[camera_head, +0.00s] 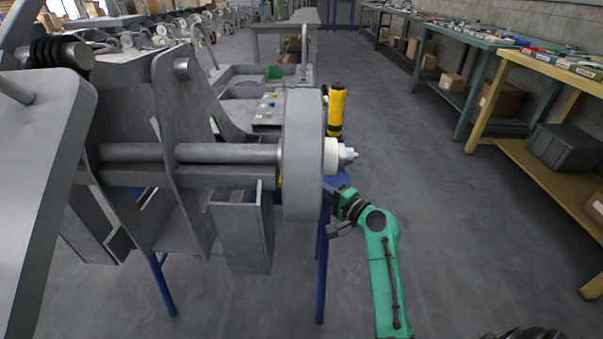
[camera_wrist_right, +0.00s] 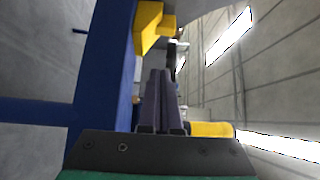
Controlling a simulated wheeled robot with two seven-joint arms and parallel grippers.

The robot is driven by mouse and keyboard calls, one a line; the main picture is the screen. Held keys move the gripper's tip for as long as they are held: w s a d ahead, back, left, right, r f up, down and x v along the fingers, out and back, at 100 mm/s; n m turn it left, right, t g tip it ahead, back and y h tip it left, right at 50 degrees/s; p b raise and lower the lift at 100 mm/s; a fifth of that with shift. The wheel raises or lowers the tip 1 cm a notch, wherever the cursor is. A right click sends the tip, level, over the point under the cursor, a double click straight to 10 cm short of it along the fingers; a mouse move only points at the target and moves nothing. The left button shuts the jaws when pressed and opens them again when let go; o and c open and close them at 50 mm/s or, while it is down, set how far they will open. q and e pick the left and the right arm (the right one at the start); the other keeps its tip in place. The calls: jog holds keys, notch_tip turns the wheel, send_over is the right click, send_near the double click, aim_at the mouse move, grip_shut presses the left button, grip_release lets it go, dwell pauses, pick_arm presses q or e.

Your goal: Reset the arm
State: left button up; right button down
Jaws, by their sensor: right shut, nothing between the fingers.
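My right arm is green and reaches up from the lower right in the head view. Its dark right gripper (camera_head: 343,200) is beside the grey wheel (camera_head: 303,155), just below the white hub and nut (camera_head: 340,155) at the axle end. In the right wrist view the two fingers (camera_wrist_right: 160,78) are together, with nothing held between them. My left gripper is not in view.
A grey chassis (camera_head: 190,110) with an axle rests on a blue stand (camera_head: 321,260). A yellow-black cylinder (camera_head: 336,110) stands behind the wheel.

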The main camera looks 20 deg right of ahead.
jog(key=s+a+f+n+g+h, duration=0.1)
jog(key=s+a+f+n+g, duration=0.2)
jog(key=s+f+n+g, duration=0.35)
jog(key=s+a+f+n+g, duration=0.3)
jog(key=s+f, duration=0.4)
jog(key=f, duration=0.4)
jog(key=s+f+n+g+h+p, duration=0.25)
jog(key=s+f+p, duration=0.25)
jog(key=s, duration=0.3)
jog(key=s+f+n+g+h+p, duration=0.2)
jog(key=s+f+n+g+p, duration=0.2)
jog(key=s, duration=0.4)
pick_arm(q)
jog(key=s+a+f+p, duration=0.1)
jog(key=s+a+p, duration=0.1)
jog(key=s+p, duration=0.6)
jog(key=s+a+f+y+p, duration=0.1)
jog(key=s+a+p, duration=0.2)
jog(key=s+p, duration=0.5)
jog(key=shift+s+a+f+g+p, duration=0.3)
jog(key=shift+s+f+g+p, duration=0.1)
jog(key=shift+p, duration=0.7)
pick_arm(e)
jog(key=s+d, duration=0.2)
jog(key=s, duration=0.5)
jog(key=s+d, duration=0.3)
jog(key=s, duration=0.5)
jog(key=shift+s+d+f+n, duration=0.25)
jog(key=shift+d+f+n, duration=0.05)
jog(key=shift+d+f, duration=0.05)
